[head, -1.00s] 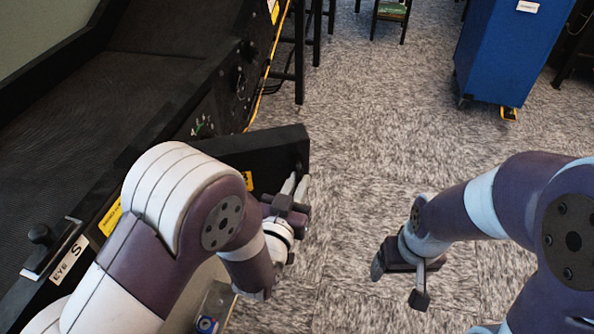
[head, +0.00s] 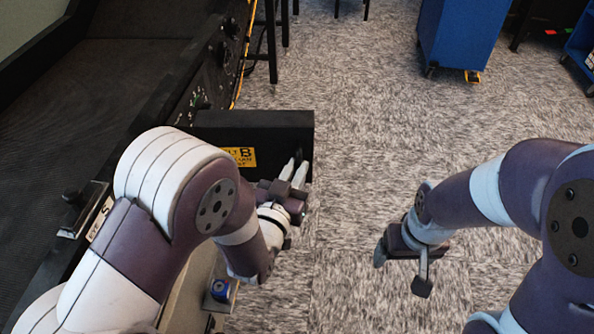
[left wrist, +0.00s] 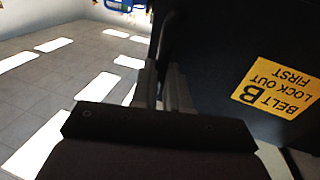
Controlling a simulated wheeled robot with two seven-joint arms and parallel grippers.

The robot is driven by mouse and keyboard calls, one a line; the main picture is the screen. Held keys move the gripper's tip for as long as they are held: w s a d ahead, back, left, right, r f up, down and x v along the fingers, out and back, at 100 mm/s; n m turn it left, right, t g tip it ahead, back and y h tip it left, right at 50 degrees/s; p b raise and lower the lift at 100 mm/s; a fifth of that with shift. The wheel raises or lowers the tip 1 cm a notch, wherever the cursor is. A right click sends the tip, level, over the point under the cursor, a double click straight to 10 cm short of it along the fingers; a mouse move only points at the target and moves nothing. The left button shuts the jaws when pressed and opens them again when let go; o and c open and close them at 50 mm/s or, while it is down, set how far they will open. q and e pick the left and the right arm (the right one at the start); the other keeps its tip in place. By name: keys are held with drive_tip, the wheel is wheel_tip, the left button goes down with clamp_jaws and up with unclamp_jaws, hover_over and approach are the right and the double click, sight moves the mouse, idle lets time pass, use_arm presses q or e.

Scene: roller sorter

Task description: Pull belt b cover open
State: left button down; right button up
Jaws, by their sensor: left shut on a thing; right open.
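The belt B cover (head: 262,125) is a black panel standing out from the side of the machine in the head view. Its yellow label (head: 242,156) shows "B"; in the left wrist view the label (left wrist: 278,87) reads "BELT B LOCK OUT FIRST". My left gripper (head: 294,172) is shut at the cover's outer right end. In the left wrist view its fingers (left wrist: 163,88) close at the dark cover's edge; the exact part held is hard to see. My right gripper (head: 400,271) is open and empty above the floor.
A blue cabinet (head: 460,35) on casters stands at the back. The carpet (head: 380,120) between is clear.

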use_arm(q)
drive_tip(key=shift+w+a, duration=0.1)
drive_tip(key=shift+a, duration=0.1)
drive_tip(key=c, duration=1.1)
unclamp_jaws()
drive_tip(key=shift+a, duration=0.1)
drive_tip(key=p+v, duration=0.1)
drive_tip(key=v, duration=0.6)
drive_tip(key=shift+s, duration=0.25)
